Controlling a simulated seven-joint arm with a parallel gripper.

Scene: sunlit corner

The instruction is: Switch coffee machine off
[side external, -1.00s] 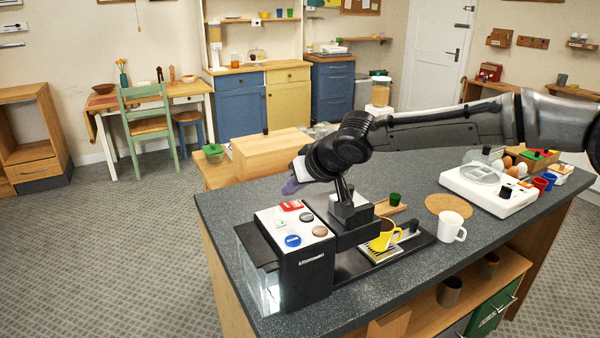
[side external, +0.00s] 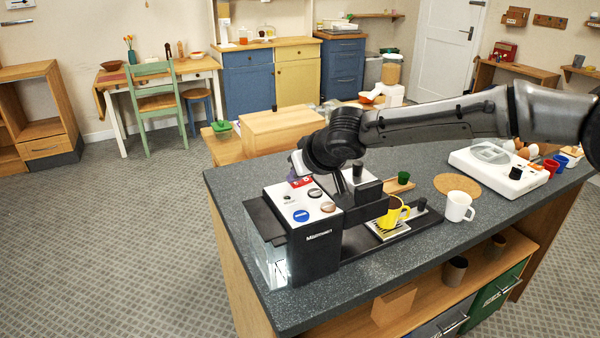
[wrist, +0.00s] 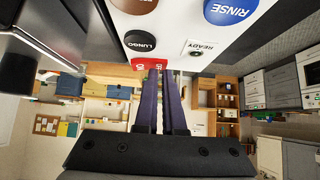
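The coffee machine (side external: 318,253) is black with a white top panel and stands on the dark counter. Its red switch (side external: 299,181) is at the panel's far edge, partly covered by my gripper in the side view. The switch also shows in the wrist view (wrist: 140,65), just beyond the fingertips, with white lettering. My gripper (wrist: 159,72) has two purple fingers close together with a thin gap and nothing between them. The fingertips overlap the switch's edge in the picture; I cannot tell whether they touch it. A yellow cup (side external: 391,213) stands on the machine's drip tray.
Beside the switch are a LUNGO button (wrist: 140,41), a blue RINSE button (wrist: 230,10) and a READY light (wrist: 196,46). A white mug (side external: 458,206), a cork mat (side external: 457,184) and a white scale-like appliance (side external: 497,174) are on the counter to the right.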

